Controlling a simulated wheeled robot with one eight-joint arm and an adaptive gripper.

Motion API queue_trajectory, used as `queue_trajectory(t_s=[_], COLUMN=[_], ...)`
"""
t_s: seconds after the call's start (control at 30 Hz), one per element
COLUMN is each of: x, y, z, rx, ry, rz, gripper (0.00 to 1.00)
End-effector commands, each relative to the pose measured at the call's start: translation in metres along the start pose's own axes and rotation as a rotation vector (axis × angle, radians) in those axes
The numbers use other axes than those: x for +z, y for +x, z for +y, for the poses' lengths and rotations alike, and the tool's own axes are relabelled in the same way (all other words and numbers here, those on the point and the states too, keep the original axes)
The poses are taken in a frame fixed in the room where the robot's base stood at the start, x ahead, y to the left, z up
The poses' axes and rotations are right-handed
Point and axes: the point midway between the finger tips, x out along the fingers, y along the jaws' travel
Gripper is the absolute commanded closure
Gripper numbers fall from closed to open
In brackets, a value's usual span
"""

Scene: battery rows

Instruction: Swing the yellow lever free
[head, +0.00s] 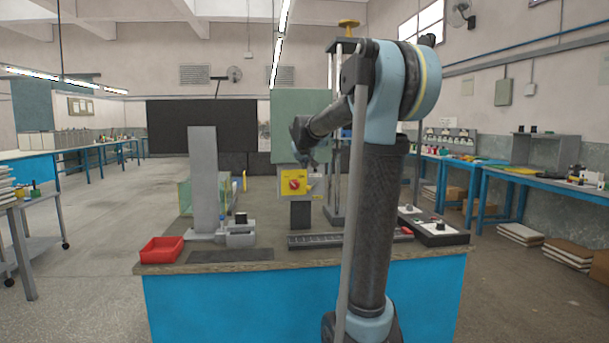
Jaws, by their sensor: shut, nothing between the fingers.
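A yellow switch box (299,186) with a red rotary knob (294,183) stands on a dark post on the workbench. A thin yellow upright piece (244,181) shows further left, beside a greenish clear panel. I cannot tell for sure which yellow part is the lever. My gripper (309,163) is shut and empty, just above or in front of the top of the yellow box. It is small and dark here, and I cannot tell whether it touches the box.
The blue-fronted workbench (215,268) carries a red tray (161,250), a tall grey column (204,180), a grey clamp block (240,233) and a dark slotted rail (316,240). Control boxes (435,230) sit at right.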

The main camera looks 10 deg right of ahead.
Motion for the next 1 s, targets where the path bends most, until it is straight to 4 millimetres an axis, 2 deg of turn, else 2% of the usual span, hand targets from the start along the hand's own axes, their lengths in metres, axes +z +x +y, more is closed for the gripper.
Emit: queue_trajectory(t_s=[0.7, 1.0], x=[0.000, 0.025], y=[0.096, 0.119], z=[0.000, 0.000], rx=[0.001, 0.001], ry=[-0.001, 0.000], rz=[0.000, 0.000], gripper=[1.00, 1.00])
